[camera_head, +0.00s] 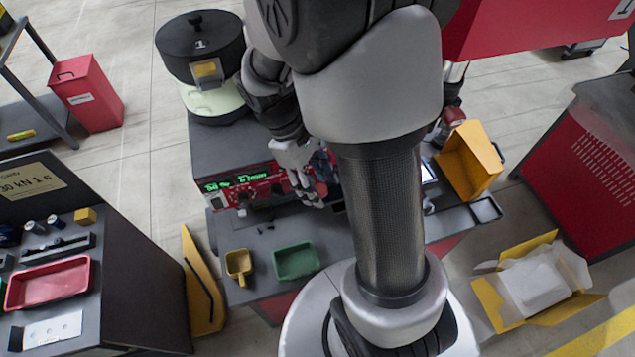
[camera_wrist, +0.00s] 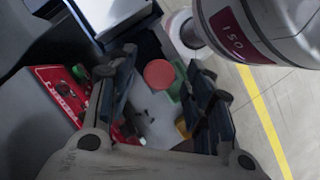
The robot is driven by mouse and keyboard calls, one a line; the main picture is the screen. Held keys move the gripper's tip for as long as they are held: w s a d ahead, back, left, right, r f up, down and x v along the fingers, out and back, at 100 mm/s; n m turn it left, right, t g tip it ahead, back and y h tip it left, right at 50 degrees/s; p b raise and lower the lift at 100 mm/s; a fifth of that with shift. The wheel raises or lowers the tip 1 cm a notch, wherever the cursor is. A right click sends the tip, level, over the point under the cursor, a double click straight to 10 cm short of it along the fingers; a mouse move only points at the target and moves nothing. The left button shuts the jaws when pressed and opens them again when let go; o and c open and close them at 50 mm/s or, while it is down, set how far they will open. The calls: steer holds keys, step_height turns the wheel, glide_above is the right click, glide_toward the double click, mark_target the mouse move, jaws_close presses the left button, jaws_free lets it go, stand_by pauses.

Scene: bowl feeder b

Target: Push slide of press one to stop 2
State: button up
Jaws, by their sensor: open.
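My gripper (camera_head: 310,188) is over the bench beside the red control panel (camera_head: 240,186) in the head view. In the wrist view my gripper (camera_wrist: 166,66) is open, with its two dark fingers wide apart and nothing held. A round red knob or button (camera_wrist: 159,73) shows between the fingers, beyond them; I cannot tell whether they touch it. The slide of press one and its stops cannot be made out; my arm covers the middle of the bench in the head view.
A dark bowl feeder (camera_head: 200,45) marked 1 stands at the bench's back left. A green tray (camera_head: 296,261) and yellow scoop (camera_head: 238,264) lie at the front. A yellow bin (camera_head: 470,165) stands right of my arm. A side table (camera_head: 130,285) is at left.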

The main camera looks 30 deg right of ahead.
steer(key=shift+c, duration=0.3)
jaws_close()
stand_by(0.4)
